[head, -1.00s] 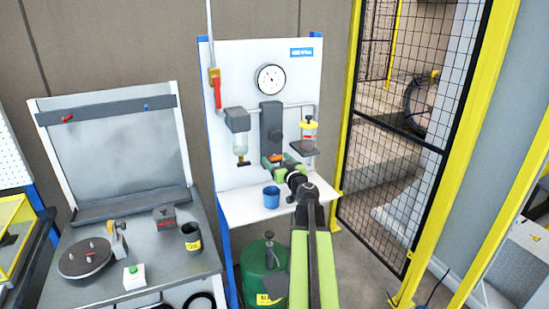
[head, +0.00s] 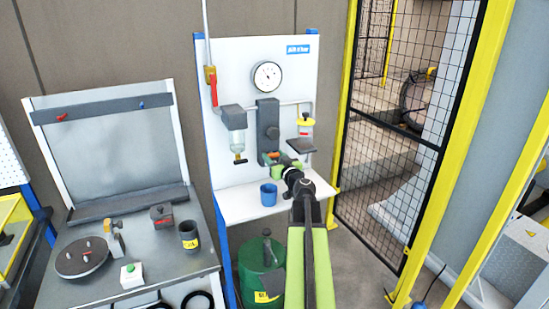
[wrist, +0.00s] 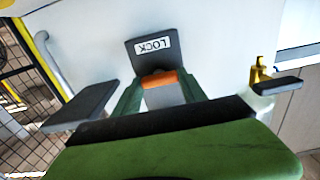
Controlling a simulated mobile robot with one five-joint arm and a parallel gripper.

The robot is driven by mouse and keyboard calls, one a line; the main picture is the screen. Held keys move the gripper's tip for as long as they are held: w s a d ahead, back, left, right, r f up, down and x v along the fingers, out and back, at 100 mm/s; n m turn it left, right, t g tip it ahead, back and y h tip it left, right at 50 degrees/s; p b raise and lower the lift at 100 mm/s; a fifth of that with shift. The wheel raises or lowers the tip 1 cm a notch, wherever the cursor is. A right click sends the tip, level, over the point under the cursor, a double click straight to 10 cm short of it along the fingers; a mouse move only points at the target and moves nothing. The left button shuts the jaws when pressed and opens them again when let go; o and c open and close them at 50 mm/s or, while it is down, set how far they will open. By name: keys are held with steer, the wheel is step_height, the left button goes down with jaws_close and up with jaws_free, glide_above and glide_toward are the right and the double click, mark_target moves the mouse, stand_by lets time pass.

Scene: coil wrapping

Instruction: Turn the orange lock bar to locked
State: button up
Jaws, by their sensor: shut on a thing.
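The orange lock bar (head: 274,154) is at the lower end of a dark grey block (head: 268,120) on the white panel. In the wrist view the lock bar (wrist: 160,81) lies crosswise just below the LOCK label (wrist: 153,45). My gripper (head: 272,160) reaches it from the front. In the wrist view its green fingers (wrist: 159,90) stand on either side of the bar and are shut on it. The lower part of the bar's mount is hidden behind my gripper.
A round gauge (head: 267,76) is above the block. A clear filter bowl (head: 235,140) hangs left, and a yellow-topped lubricator (head: 306,128) with a dark shelf (head: 301,146) is close right. A blue cup (head: 268,194) stands on the white ledge (head: 235,203) below.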

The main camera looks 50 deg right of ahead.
steer(key=shift+m, duration=0.3)
steer(key=m, duration=0.3)
steer(key=shift+m, duration=0.4)
steer(key=m, duration=0.4)
steer(key=shift+d, duration=0.1)
steer(key=m, duration=0.4)
steer(key=shift+s+f+m, duration=0.1)
steer(key=shift+f+m, duration=0.05)
steer(key=shift+m, duration=2.55)
steer(key=o, duration=1.4)
steer(key=shift+c, duration=0.2)
